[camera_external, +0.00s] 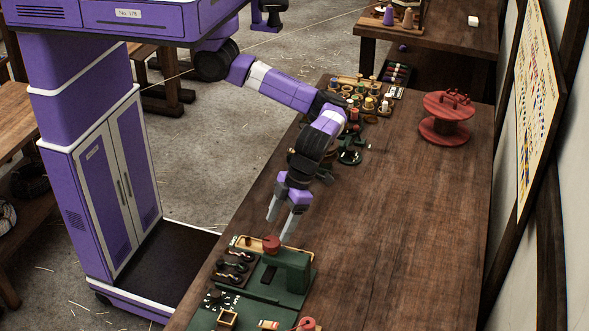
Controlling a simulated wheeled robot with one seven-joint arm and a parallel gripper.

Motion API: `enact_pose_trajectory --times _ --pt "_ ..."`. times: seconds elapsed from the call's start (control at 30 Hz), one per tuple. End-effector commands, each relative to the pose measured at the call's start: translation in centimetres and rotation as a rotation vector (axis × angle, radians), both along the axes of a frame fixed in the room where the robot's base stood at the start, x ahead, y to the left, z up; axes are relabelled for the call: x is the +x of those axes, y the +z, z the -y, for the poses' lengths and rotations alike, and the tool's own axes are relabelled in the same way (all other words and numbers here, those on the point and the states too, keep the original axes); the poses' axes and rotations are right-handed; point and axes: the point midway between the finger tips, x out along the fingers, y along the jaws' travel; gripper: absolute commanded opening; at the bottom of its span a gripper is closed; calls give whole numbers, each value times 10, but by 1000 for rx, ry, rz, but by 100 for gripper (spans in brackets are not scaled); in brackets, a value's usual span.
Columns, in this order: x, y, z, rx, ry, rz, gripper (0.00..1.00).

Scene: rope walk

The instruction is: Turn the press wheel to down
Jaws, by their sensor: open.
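A green press (291,271) stands near the front end of the wooden table. A small round red wheel (271,243) sits on top of it, towards its left side. My gripper (278,231) points down just above the wheel, its two grey fingers apart and nothing seen between them. The right fingertip is close to the wheel's right side; I cannot tell whether it touches. The wheel's turn position is too small to read.
Left of the press is a dark tray (232,267) of small parts. A green board (236,310) lies in front. A red spool (446,118) and a crowded group of small coloured pieces (368,100) stand farther back. The table's right side (400,230) is clear.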

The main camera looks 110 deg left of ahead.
Motion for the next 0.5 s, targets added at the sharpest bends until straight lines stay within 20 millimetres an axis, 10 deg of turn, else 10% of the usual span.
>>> enact_pose_trajectory --times 0.5 --pt "-15 -48 14 -2 -3 -1 66"
